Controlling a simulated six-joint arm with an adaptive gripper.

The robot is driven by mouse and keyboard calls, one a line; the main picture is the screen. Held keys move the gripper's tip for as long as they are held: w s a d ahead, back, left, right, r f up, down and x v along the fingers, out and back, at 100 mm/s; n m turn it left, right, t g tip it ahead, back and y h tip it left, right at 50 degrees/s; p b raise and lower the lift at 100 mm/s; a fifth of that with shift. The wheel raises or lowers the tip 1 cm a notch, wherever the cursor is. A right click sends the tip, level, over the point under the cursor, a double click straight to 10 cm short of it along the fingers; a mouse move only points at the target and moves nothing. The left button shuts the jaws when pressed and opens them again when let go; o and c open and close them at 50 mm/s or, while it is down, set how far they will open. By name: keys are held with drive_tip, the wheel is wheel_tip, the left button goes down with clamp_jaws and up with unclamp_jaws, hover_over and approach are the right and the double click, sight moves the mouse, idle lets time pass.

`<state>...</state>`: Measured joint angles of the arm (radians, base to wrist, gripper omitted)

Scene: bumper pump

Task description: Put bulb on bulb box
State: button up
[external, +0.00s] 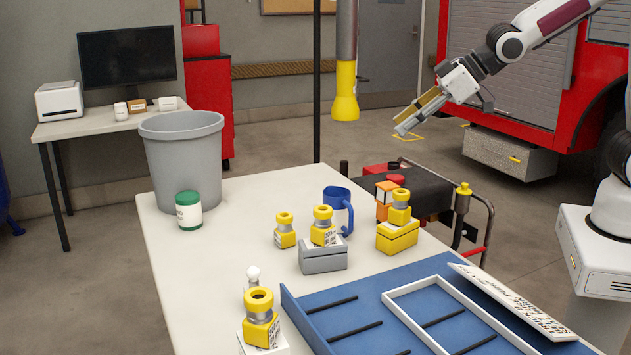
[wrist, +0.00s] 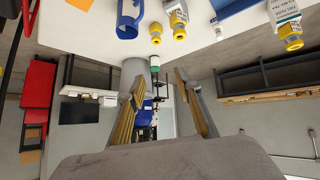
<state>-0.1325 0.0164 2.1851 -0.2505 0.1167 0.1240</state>
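A small white bulb (external: 253,273) stands behind a yellow-capped fitting (external: 260,318) near the front left of the table. The bulb also shows at the table's edge in the wrist view (wrist: 218,33). Under that fitting is a white box (external: 248,345). A grey box (external: 323,259) and a yellow box (external: 397,239) each carry another yellow-capped fitting. I cannot tell which box is the bulb box. My gripper (external: 415,113) is open and empty, high above the far right side, away from the bulb. Its spread fingers show in the wrist view (wrist: 160,73).
A blue mug (external: 339,211), a loose yellow-capped fitting (external: 285,232) and a green-lidded jar (external: 189,211) stand on the white table (external: 225,265). A blue tray (external: 345,297) with a white frame fills the front right. A grey bin (external: 182,155) stands at the far left.

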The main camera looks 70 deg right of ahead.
drive_tip(key=s+d+m+g, duration=0.1)
drive_tip(key=s+d+g, duration=0.1)
drive_tip(key=s, duration=1.3)
drive_tip(key=s+d+r+m+g, duration=0.1)
drive_tip(key=s+d, duration=0.3)
drive_tip(key=s, duration=1.1)
drive_tip(key=shift+s+d+m+g+h, duration=0.15)
drive_tip(key=shift+s+m+g+h, duration=0.25)
drive_tip(key=shift+r, duration=0.1)
